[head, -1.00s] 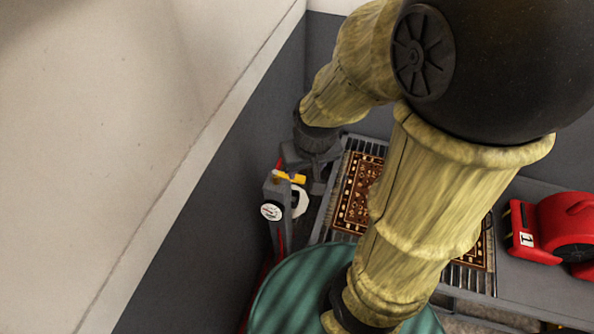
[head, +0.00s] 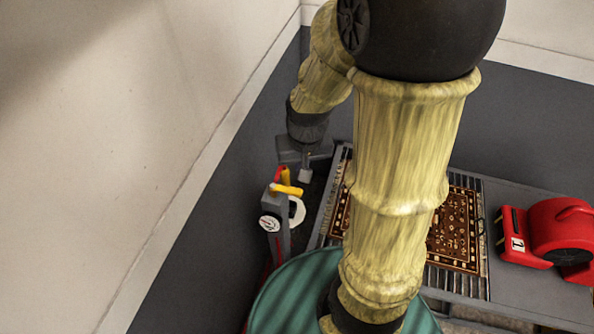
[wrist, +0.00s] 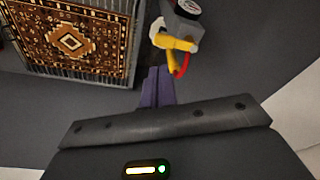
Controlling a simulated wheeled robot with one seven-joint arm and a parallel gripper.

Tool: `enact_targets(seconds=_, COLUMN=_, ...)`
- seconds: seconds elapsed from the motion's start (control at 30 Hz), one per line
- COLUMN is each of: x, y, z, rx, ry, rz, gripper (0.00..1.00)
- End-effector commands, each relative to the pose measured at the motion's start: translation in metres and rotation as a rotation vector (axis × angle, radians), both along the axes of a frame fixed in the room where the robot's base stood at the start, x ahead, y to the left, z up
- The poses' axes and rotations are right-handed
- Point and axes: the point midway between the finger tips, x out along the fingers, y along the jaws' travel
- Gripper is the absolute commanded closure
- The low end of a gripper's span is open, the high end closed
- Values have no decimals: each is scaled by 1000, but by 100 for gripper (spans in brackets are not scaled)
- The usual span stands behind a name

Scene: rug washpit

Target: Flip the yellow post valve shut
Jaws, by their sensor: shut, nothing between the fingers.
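In the head view the lever lies roughly level and points right. A red part shows beside it. In the wrist view the yellow lever (wrist: 172,42) is just beyond and right of my fingers, with a red loop below it. My gripper (head: 304,176) is shut and empty, behind and slightly right of the lever. Its closed fingers (wrist: 157,86) appear apart from the lever. I cannot tell the exact gap.
A slatted rack (head: 338,190) with a patterned rug (head: 455,230) stands to the right. A red blower (head: 555,232) sits at the far right. A green round tub (head: 290,295) is in front.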

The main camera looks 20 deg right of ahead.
Motion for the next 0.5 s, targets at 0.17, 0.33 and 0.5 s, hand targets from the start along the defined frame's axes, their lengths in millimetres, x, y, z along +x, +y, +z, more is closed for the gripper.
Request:
enact_targets(seconds=0.17, x=26, y=-9, z=17, rx=27, ry=85, rz=-109, gripper=100)
enact_targets(seconds=0.33, x=48, y=-18, z=19, rx=52, ry=161, rz=-211, gripper=100)
enact_targets(seconds=0.5, x=66, y=-28, z=18, rx=76, ry=237, rz=-313, gripper=100)
